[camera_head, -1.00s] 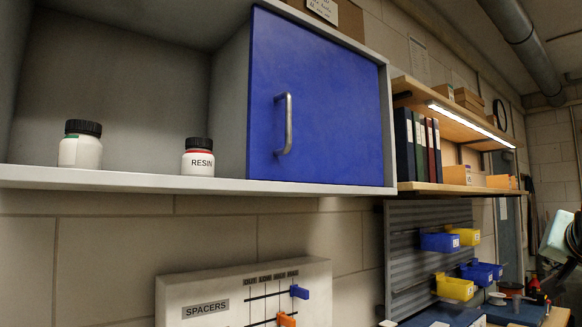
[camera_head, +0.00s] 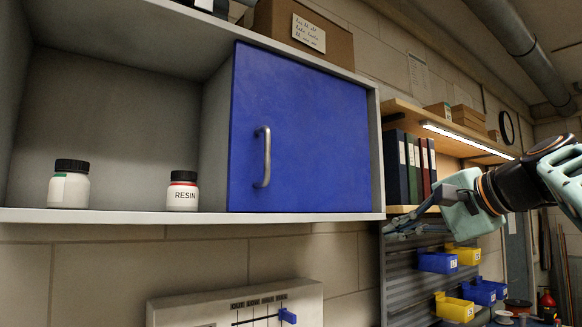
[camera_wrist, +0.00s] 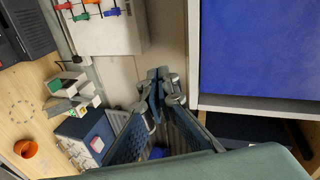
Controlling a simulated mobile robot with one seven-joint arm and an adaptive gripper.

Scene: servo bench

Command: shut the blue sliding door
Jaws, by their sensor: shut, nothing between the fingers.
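The blue sliding door (camera_head: 310,125) covers the right part of a grey wall cabinet (camera_head: 190,216). The left part stands open. A vertical metal handle (camera_head: 262,157) is near the door's left edge. In the wrist view the blue door (camera_wrist: 260,45) fills the upper right; its handle does not show there. My gripper (camera_head: 390,229) is shut and empty, near the cabinet's lower right corner, apart from the handle. In the wrist view my gripper (camera_wrist: 160,78) points up past the cabinet's pale edge.
A white jar (camera_head: 69,186) and a RESIN jar (camera_head: 182,193) stand in the open part. A cardboard box (camera_head: 302,35) sits on top of the cabinet. Right of it are a wooden shelf (camera_head: 480,150) with binders, and blue and yellow bins (camera_head: 453,308).

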